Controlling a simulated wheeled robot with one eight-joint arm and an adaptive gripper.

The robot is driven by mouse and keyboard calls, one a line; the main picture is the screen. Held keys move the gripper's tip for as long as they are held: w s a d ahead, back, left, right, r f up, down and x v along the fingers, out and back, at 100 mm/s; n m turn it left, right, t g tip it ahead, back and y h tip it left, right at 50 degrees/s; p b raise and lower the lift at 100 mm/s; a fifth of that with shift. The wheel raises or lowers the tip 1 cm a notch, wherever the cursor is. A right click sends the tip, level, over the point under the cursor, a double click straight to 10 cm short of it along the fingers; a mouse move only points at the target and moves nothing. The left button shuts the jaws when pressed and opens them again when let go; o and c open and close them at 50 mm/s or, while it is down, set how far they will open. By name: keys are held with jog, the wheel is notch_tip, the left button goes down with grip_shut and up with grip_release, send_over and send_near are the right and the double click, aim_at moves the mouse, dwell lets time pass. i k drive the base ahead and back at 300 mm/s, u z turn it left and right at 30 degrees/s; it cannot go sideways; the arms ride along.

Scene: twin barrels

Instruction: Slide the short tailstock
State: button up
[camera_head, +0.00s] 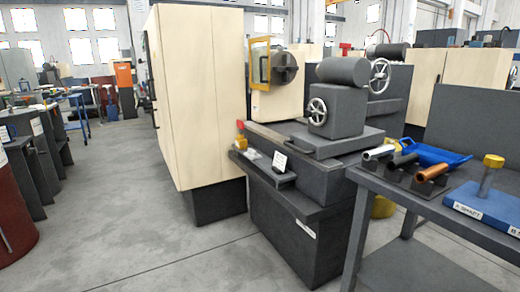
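A dark grey tailstock (337,117) stands on the bed of the near lathe, with a thick horizontal barrel (343,70) on top and a spoked handwheel (317,111) on its front. Behind it to the right is a second handwheel (379,76) with another dark barrel (391,51) above it. The rest of that second unit is largely hidden. I cannot tell for certain which of the two is the short tailstock. The near lathe's chuck (285,67) is on the cream headstock to the left, apart from the near barrel. My gripper is not in view.
The grey bed (273,137) runs below the near tailstock. A dark table (420,192) at the front right holds several short tubes, a blue tray (430,153) and a blue block (485,209) with an upright post. Open floor (135,220) lies to the left.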

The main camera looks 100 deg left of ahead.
aim_at(343, 92)
jog(key=u, duration=3.35)
jog(key=k, duration=0.6)
jog(key=z, duration=0.35)
jog(key=i, duration=1.75)
jog(key=u, duration=0.5)
